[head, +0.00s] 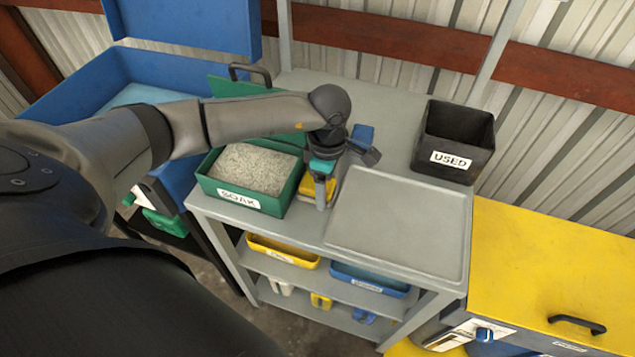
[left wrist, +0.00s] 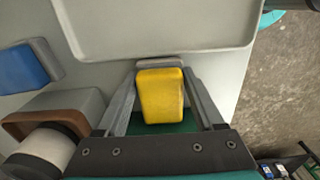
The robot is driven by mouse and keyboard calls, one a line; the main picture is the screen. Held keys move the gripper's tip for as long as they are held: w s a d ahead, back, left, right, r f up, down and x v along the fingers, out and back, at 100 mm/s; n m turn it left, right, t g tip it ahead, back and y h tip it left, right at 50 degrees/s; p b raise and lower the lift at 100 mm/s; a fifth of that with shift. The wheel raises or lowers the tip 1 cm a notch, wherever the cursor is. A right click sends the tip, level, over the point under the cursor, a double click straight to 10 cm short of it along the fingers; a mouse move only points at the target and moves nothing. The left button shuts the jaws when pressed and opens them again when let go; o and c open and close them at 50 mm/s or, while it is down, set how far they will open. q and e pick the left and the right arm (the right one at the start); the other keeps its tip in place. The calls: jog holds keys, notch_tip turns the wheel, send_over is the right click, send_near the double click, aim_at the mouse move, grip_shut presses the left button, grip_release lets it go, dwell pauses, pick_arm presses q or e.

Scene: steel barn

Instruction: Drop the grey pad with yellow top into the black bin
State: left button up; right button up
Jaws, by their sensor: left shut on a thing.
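The grey pad with yellow top (head: 309,190) is at my left gripper (head: 322,196), beside the green tub on the grey bench top. In the left wrist view its yellow top (left wrist: 160,95) fills the space between the two fingers of my left gripper (left wrist: 160,78), with a grey edge just beyond. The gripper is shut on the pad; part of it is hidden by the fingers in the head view. The black bin (head: 459,127), labelled USED, stands at the back right of the bench and looks empty. My right gripper is not in view.
A grey tray (head: 400,222) lies between the pad and the bin. A green tub (head: 240,200) labelled SOAK holds pale granules at left. A blue pad (head: 362,136) lies behind my gripper. A yellow cabinet (head: 550,270) stands at right. Corrugated wall closes the back.

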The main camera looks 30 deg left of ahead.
aim_at(329, 186)
pick_arm(q)
jog(key=c, duration=0.5)
notch_tip(329, 186, up, 10)
jog(key=shift+r+p, duration=0.1)
jog(key=shift+p, duration=0.4)
jog(key=shift+d+r+m, duration=0.25)
jog(key=shift+d+m, duration=0.05)
jog(key=shift+m, duration=0.2)
jog(key=s+d+r+m, duration=0.2)
jog(key=m, duration=0.4)
jog(key=s+d+r+m, duration=0.2)
jog(key=r+m, duration=0.1)
jog(key=m, duration=0.4)
jog(key=s+d+r+m+b, duration=0.1)
jog(key=s+d+r+m, duration=0.1)
jog(key=m, duration=0.4)
jog(key=shift+d+r+m, duration=0.3)
jog(key=shift+d+r, duration=0.1)
jog(key=shift+r, duration=0.05)
